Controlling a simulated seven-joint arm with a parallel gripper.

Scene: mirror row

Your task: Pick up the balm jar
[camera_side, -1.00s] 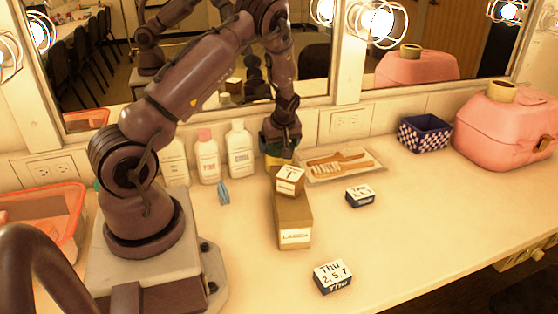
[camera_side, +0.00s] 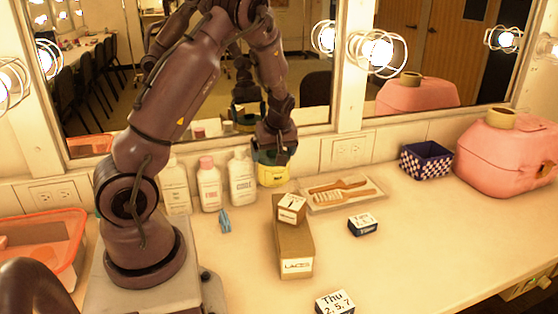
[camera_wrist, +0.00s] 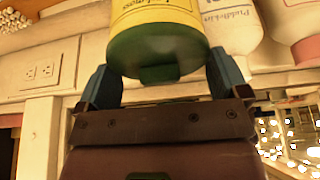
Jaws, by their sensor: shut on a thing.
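The balm jar (camera_side: 273,175) is yellow with a dark green lid and stands out near the back of the counter, right of the white bottles. My gripper (camera_side: 273,153) reaches down from above and is shut on it at its lid end. The jar appears to be a little above the counter. In the wrist view, the jar (camera_wrist: 158,22) sits between the two blue fingers of my gripper (camera_wrist: 160,75), with its green end toward my palm. Part of its label shows; its far end is cut off by the frame.
White bottles (camera_side: 242,178) stand close left of the jar. A long brown box (camera_side: 294,240) with a small box (camera_side: 291,208) on top is in front. A tray with brushes (camera_side: 343,193) lies to the right. The mirror (camera_side: 200,95) is behind. Open counter lies front right.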

